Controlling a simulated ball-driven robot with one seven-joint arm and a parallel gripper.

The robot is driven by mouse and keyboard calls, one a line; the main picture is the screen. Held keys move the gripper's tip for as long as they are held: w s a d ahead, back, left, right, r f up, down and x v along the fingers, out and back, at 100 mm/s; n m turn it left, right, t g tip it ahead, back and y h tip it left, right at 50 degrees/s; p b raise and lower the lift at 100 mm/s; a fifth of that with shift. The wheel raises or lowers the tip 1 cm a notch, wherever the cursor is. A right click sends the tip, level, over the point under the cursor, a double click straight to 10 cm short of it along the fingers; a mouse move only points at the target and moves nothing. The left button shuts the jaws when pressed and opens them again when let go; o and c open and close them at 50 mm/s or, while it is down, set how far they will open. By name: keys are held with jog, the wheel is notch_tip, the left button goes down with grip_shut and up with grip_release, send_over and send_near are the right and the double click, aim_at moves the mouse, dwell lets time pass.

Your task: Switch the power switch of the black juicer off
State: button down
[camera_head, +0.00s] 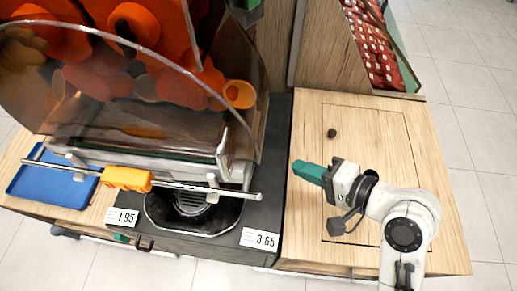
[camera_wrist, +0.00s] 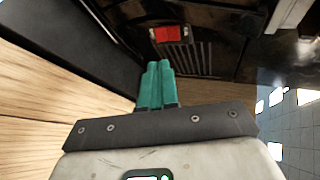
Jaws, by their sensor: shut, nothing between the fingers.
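The black juicer (camera_head: 275,135) stands at the left in the head view, with orange parts behind a clear curved cover. In the wrist view its dark side panel (camera_wrist: 225,45) carries a red switch (camera_wrist: 171,34) above a row of vent slots. Which way the switch is set I cannot tell. The switch is not visible in the head view. My gripper (camera_head: 298,168) has green fingers shut together and empty, to the right of the juicer over the wooden counter. In the wrist view the fingertips (camera_wrist: 158,66) point toward the panel, below the switch in the picture; contact cannot be judged.
The wooden counter (camera_head: 400,160) has a small dark round knob (camera_head: 332,133) on it. A blue tray (camera_head: 50,182) lies at the far left. An orange tap (camera_head: 127,179) sits on a metal bar at the juicer's front. Price tags and tiled floor (camera_head: 480,120) also show.

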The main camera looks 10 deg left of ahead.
jog(key=x, duration=1.3)
jog(key=shift+p, duration=0.35)
jog(key=shift+a+f, duration=0.15)
jog(key=shift+w+a+f+b, duration=0.1)
jog(key=shift+a+b, duration=0.05)
jog(key=shift+b, duration=0.4)
jog(key=shift+a+r+p, duration=0.1)
jog(key=shift+r+p, duration=0.8)
jog(key=shift+r, duration=0.05)
jog(key=shift+y, duration=0.3)
jog(key=shift+r, duration=0.1)
